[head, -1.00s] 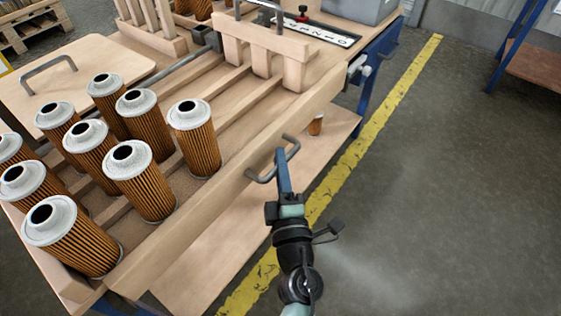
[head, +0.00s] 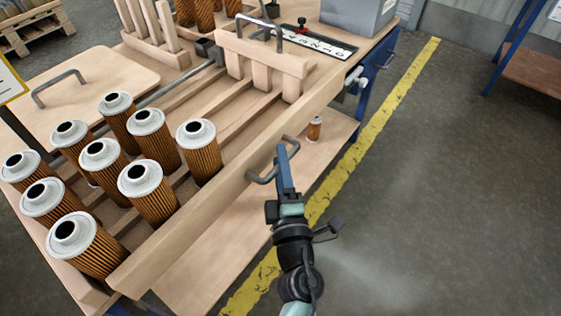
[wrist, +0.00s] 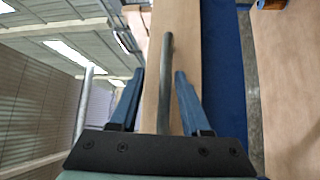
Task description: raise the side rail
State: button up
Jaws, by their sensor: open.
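The side rail (head: 230,185) is a long wooden board along the right side of the wooden cartridge bench. A grey bar handle (head: 262,178) is fixed to its outer face. My gripper (head: 285,160) is at this handle. In the wrist view the two blue fingers of my gripper (wrist: 158,85) are spread apart, with the handle bar (wrist: 166,75) running between them, closer to the right finger. I cannot tell whether that finger touches the bar. The wooden face of the rail (wrist: 187,45) lies behind the bar.
Several pleated filter cartridges (head: 150,190) with grey caps stand inside the rail. A board with a handle (head: 85,80) lies at the left, and a slatted wooden piece (head: 262,60) at the back. A small cartridge (head: 315,128) stands on the lower shelf. Floor is clear to the right.

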jog(key=v, duration=1.3)
jog(key=shift+b, duration=0.3)
jog(key=w+d+r+m+t+h, duration=0.15)
jog(key=r+m, duration=0.25)
jog(key=r, duration=0.6)
jog(key=w+d+r+m+t+h, duration=0.1)
jog(key=w+r+m+t+h, duration=0.3)
jog(key=r, duration=0.6)
jog(key=w+d+r+m+g+h, duration=0.15)
jog(key=r+m, duration=0.35)
jog(key=r, duration=0.6)
jog(key=s+a+r+m+t+y, duration=0.2)
jog(key=s+a+r+m, duration=0.15)
jog(key=r, duration=0.75)
jog(key=s+a+r+m+t+y, duration=0.2)
jog(key=s+r, duration=0.3)
jog(key=r, duration=0.6)
notch_tip(320, 180, up, 25)
jog(key=p, duration=2.7)
jog(key=shift+r, duration=0.2)
jog(key=shift+a, duration=0.1)
